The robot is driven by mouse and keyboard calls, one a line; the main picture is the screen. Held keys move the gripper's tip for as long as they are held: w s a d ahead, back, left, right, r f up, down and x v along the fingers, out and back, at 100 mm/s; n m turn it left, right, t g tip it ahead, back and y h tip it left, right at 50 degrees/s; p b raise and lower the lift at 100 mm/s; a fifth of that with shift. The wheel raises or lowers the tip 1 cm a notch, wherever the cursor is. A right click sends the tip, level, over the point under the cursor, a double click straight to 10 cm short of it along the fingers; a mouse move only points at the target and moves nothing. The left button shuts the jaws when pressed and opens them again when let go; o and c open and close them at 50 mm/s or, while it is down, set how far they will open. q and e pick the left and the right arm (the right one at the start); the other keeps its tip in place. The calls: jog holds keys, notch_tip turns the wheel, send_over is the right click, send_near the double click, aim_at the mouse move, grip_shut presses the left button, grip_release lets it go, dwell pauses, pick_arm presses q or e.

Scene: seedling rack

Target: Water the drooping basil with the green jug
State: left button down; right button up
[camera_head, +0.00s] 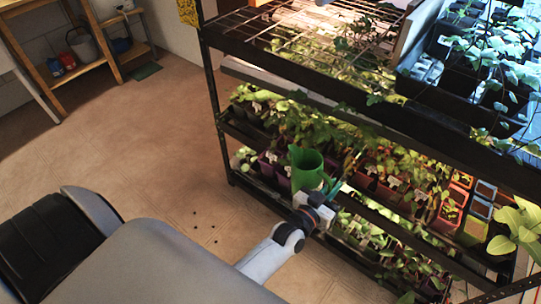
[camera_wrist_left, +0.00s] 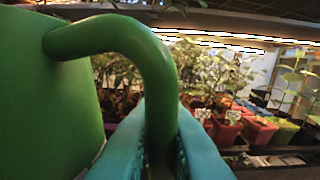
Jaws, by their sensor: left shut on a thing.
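The green jug (camera_head: 305,170) is upright in front of the rack's middle shelf in the head view. My left gripper (camera_head: 328,191) is shut on its handle, just right of the jug body. In the left wrist view the jug body (camera_wrist_left: 45,100) fills the left side, and its curved handle (camera_wrist_left: 160,75) passes down between the two teal fingers. The jug's inside cannot be made out. Many leafy plants (camera_head: 320,130) stand in pots on the middle shelf behind the jug; I cannot tell which is the drooping basil. My right gripper is not in view.
The black rack (camera_head: 213,100) has several shelves; the shelf edge above overhangs the middle plants. Red pots (camera_wrist_left: 225,130) stand right of the fingers in the left wrist view. A wooden stand (camera_head: 45,75) is at the far left. The floor (camera_head: 150,150) left of the rack is mostly clear.

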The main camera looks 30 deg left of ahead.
aim_at(309, 150)
pick_arm(q)
jog(key=shift+w+a+r+n+g+p, duration=0.15)
jog(key=shift+a+r+n+p, duration=0.1)
jog(key=shift+a+r+n, duration=0.3)
jog(key=shift+w+a+r+n+g+p, duration=0.15)
jog(key=shift+a+r+n+p, duration=0.2)
jog(key=shift+r+n, duration=0.3)
jog(key=a+n, duration=0.1)
jog(key=a+r+n, duration=0.1)
jog(key=w+a, duration=0.1)
jog(key=shift+w+a+r+n+h, duration=0.1)
jog(key=shift+a+r+n+h, duration=0.1)
jog(key=shift+r+n+h, duration=0.15)
jog(key=shift+w+a+r+n+g, duration=0.15)
jog(key=shift+a+r+n+g, duration=0.1)
jog(key=shift+a+n, duration=0.2)
jog(key=shift+w+a+r+n+g, duration=0.15)
jog(key=shift+a+r+n+g, duration=0.1)
jog(key=shift+a+n, duration=0.15)
jog(key=shift+w+a+r+n+h+p, duration=0.15)
jog(key=shift+a+r+n+p, duration=0.05)
jog(key=shift+a+n, duration=0.3)
jog(key=shift+w+a+r+n+h+p, duration=0.15)
jog(key=shift+a+n, duration=0.25)
jog(key=shift+n, duration=0.2)
jog(key=shift+w+a+r+n, duration=0.15)
jog(key=shift+w+a+n, duration=0.05)
jog(key=shift+a+n, duration=0.25)
